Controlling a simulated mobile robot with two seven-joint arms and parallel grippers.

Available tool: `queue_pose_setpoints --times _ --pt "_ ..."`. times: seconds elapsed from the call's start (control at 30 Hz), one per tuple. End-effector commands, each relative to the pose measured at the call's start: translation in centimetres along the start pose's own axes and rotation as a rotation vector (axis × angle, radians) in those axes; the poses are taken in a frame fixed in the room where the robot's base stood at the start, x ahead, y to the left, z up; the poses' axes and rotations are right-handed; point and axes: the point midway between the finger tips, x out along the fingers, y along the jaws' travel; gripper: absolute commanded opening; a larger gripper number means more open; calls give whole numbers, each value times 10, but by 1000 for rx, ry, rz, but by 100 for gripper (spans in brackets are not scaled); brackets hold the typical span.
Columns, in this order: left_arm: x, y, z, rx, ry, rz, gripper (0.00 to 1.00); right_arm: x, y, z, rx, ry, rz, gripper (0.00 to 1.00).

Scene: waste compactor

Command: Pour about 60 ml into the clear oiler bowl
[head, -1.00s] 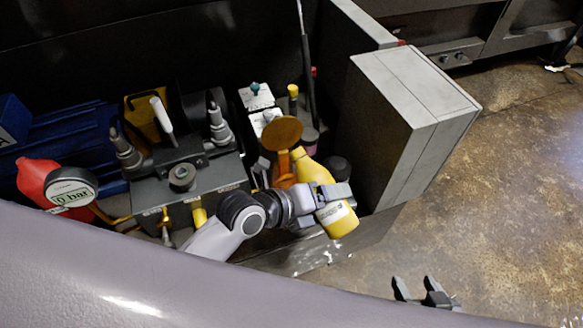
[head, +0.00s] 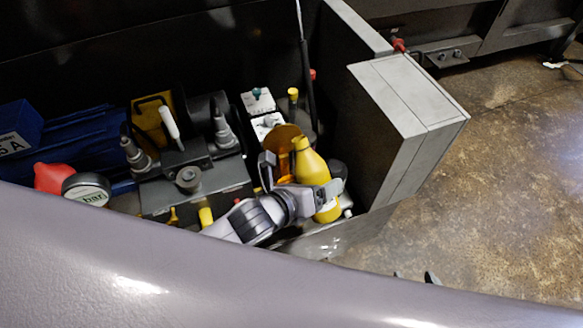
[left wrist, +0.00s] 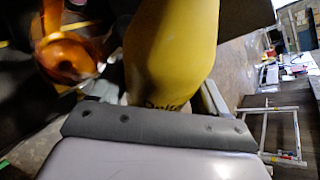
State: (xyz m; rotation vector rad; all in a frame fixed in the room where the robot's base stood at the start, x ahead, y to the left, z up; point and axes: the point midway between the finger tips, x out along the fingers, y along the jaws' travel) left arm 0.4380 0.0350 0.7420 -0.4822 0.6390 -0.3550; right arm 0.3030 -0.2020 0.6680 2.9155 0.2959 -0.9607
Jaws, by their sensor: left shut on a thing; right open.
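A yellow bottle (head: 311,168) stands nearly upright with a slight lean, its narrow neck at the top left. My left gripper (head: 327,195) is shut on its lower part. The bottle also fills the middle of the left wrist view (left wrist: 170,50), where the gripper lies across its base. An amber, see-through rounded part (head: 286,138), apparently the oiler bowl, is just behind and left of the bottle neck. It appears blurred in the left wrist view (left wrist: 68,55). The liquid level cannot be seen. Only the fingertips of my right gripper (head: 414,277) show, apart and empty.
A grey cabinet (head: 405,120) stands close on the right of the bottle. A dark valve block (head: 195,185) with fittings is on the left, beside a pressure gauge (head: 86,188). A dark rod (head: 305,75) rises behind the bowl. Open floor (head: 500,190) lies to the right.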

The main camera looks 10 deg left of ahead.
Motion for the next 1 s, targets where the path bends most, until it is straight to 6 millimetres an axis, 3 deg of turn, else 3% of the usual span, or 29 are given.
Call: queue_pose_setpoints --times 0.57,0.87,0.9,1.0 --pt "-1 -3 -1 243 -124 74 29 -2 0 0 -4 -3 -1 61" --pt "10 10 -15 387 -197 121 29 12 -3 15 4 -7 -10 61" --pt "3 2 -4 408 -209 127 29 4 -4 3 2 -8 -12 61" --pt "-3 -4 5 453 -230 142 29 -1 -4 -5 -2 1 -11 61"
